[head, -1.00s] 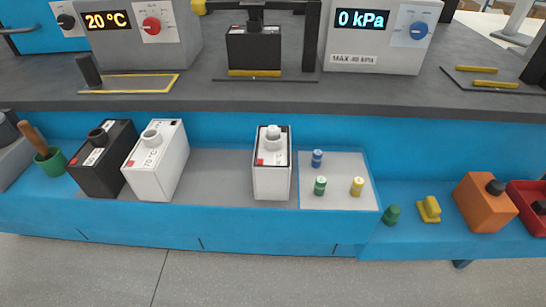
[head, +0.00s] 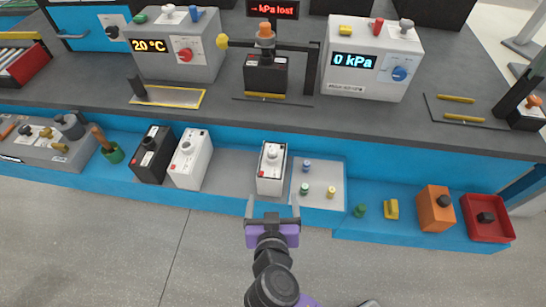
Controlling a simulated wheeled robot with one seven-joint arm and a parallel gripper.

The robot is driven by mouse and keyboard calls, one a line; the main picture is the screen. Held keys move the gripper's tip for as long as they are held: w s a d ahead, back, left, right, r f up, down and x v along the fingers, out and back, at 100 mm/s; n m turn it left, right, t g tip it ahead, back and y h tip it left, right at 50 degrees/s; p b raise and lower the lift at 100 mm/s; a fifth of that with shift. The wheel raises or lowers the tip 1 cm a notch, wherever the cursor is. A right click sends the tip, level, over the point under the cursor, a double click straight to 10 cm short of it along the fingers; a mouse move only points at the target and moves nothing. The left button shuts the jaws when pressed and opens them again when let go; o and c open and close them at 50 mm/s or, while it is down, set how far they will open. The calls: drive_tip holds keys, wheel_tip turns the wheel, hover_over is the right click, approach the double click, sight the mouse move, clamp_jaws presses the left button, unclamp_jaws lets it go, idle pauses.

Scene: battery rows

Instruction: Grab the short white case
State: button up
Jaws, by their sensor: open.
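A smaller white case (head: 271,170) with a dark-edged top, a red mark and a pale round cap stands upright on the blue shelf, left of a light square panel. The gap in depth is hard to judge.
The light panel (head: 325,185) holds small blue, green and yellow pieces. An orange case (head: 436,208) and a red tray (head: 488,221) are at the right. A green cup (head: 111,151) stands left. Behind is a dark bench (head: 330,113) with a 0 kPa box (head: 370,60).

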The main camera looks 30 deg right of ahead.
drive_tip(key=m+h+p, duration=0.1)
drive_tip(key=m+h, duration=0.1)
approach(271, 164)
drive_tip(key=x, duration=0.2)
drive_tip(key=f+x, duration=0.1)
drive_tip(key=x, duration=0.1)
drive_tip(key=shift+x, duration=1.2)
drive_tip(key=x, duration=0.2)
drive_tip(key=p+x, duration=0.1)
drive_tip(key=x, duration=0.1)
drive_tip(key=shift+w+d+r, duration=0.15)
drive_tip(key=shift+d+r, duration=0.05)
drive_tip(key=shift+r, duration=0.15)
drive_tip(key=shift+w+d+f, duration=0.25)
drive_tip(key=shift+w, duration=0.15)
drive_tip(key=c, duration=1.8)
drive_tip(key=shift+o, duration=0.2)
drive_tip(key=shift+r, duration=0.15)
